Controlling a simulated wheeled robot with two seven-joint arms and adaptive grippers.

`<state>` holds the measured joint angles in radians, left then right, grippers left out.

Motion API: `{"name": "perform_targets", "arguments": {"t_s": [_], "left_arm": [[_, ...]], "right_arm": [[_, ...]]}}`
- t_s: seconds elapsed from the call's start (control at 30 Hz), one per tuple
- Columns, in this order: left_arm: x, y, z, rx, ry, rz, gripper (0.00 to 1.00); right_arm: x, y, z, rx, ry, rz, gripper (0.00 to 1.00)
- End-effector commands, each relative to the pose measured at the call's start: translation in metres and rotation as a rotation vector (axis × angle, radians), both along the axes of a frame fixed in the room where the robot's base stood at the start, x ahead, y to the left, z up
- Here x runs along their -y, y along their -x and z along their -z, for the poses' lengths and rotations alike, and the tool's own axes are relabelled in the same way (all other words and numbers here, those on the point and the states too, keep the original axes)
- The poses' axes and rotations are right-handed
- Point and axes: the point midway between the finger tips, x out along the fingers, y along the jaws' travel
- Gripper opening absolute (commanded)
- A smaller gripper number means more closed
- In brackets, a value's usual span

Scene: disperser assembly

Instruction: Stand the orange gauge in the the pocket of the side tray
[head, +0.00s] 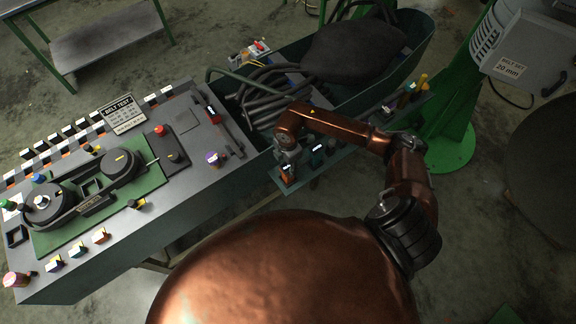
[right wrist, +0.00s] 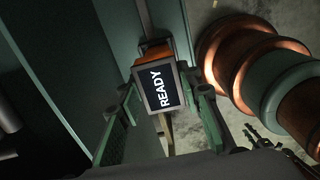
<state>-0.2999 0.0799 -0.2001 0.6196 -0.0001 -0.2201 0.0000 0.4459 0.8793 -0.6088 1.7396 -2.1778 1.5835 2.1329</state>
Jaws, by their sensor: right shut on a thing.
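The orange gauge (head: 287,179) is at the left end of the narrow green side tray (head: 341,152) in the head view. My right gripper (head: 287,163) points down over it and is shut on it. In the right wrist view the gauge (right wrist: 160,86) shows a dark screen reading READY and an orange top edge, between the two green fingers (right wrist: 163,112). The tray's pocket is not clearly visible, and I cannot tell whether the gauge's base touches the tray. My left gripper is out of view.
A teal block (head: 316,156) with a small white label stands close right of the gauge. Small coloured parts and a yellow post (head: 422,82) are at the tray's far end. The workbench (head: 200,190) with the belt test rig is left; a bin of hoses (head: 270,95) lies behind.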

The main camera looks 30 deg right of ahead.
Motion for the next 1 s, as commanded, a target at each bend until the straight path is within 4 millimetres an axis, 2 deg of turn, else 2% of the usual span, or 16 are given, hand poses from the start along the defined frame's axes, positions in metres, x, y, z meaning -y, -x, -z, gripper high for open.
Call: {"name": "perform_targets", "arguments": {"t_s": [0.2, 0.23, 0.5, 0.8, 1.0], "left_arm": [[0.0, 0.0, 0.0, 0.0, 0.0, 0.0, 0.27], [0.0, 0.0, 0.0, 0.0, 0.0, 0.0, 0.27], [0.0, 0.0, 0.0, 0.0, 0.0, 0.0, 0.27], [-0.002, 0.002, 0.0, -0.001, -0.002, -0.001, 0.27], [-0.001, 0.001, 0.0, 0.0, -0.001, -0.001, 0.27]], "right_arm": [[0.0, -0.001, -0.001, 0.002, -0.001, 0.0, 0.0], [0.0, -0.001, -0.001, 0.002, -0.001, 0.0, 0.34], [0.0, 0.0, -0.001, 0.001, 0.0, 0.0, 0.53], [0.0, 0.0, -0.001, 0.0, 0.001, 0.0, 0.53], [0.0, -0.001, -0.025, 0.003, 0.0, -0.001, 0.53]]}}
